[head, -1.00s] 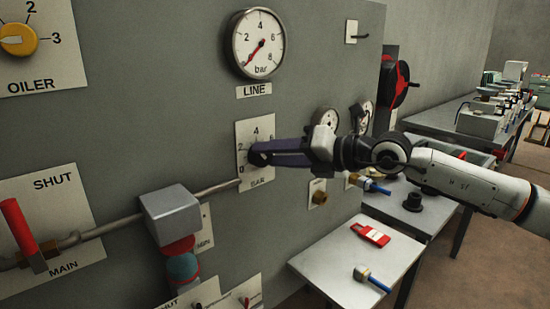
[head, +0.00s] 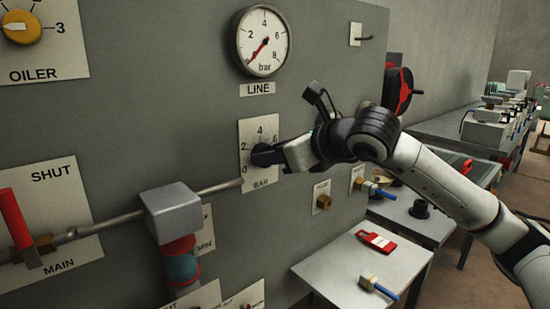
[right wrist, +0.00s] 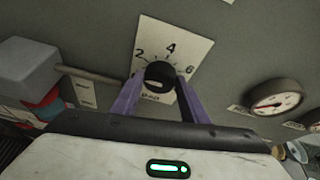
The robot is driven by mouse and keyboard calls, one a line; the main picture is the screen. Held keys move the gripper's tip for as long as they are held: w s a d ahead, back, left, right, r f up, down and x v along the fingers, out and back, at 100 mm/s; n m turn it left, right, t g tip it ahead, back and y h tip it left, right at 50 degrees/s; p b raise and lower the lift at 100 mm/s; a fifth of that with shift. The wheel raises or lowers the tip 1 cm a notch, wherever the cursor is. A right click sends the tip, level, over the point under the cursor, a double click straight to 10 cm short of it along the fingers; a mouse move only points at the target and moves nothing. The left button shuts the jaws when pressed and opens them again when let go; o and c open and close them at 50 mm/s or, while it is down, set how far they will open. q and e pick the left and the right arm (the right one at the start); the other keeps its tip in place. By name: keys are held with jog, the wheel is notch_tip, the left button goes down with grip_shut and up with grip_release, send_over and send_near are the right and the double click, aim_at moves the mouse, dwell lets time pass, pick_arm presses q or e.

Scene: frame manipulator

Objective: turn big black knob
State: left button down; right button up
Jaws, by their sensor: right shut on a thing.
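The big black knob (head: 257,147) sits on a white plate (head: 249,130) marked 0, 2, 4, 6 and BAR on the grey panel. In the right wrist view the knob (right wrist: 160,74) is round and dark, between my two purple fingers. My right gripper (head: 264,156) is shut on the knob, its fingers pointing at the panel. The fingers also show in the right wrist view (right wrist: 160,92). They hide part of the knob in the head view, and its pointer is not clear. My left gripper is not in view.
The LINE gauge (head: 262,42) above the plate has its red needle at the low end. A pipe with a grey box (head: 171,212) runs left of the plate. A small table (head: 345,280) holding a red device (head: 376,241) stands below at the right.

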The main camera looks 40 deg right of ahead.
jog(key=n+h+b, duration=0.1)
jog(key=n, duration=0.1)
jog(key=n+h+b, duration=0.1)
jog(key=n+b, duration=0.1)
jog(key=shift+a+f+h, duration=0.1)
jog(key=shift+a+h, duration=0.3)
dwell(0.4)
jog(key=o, duration=1.1)
jog(key=shift+c, duration=0.2)
jog(key=shift+s, duration=0.1)
jog(key=b+v, duration=0.1)
jog(key=v, duration=0.9)
jog(key=shift+s+f+b, duration=0.15)
jog(key=shift+s+b, duration=0.05)
jog(key=shift+b, duration=0.15)
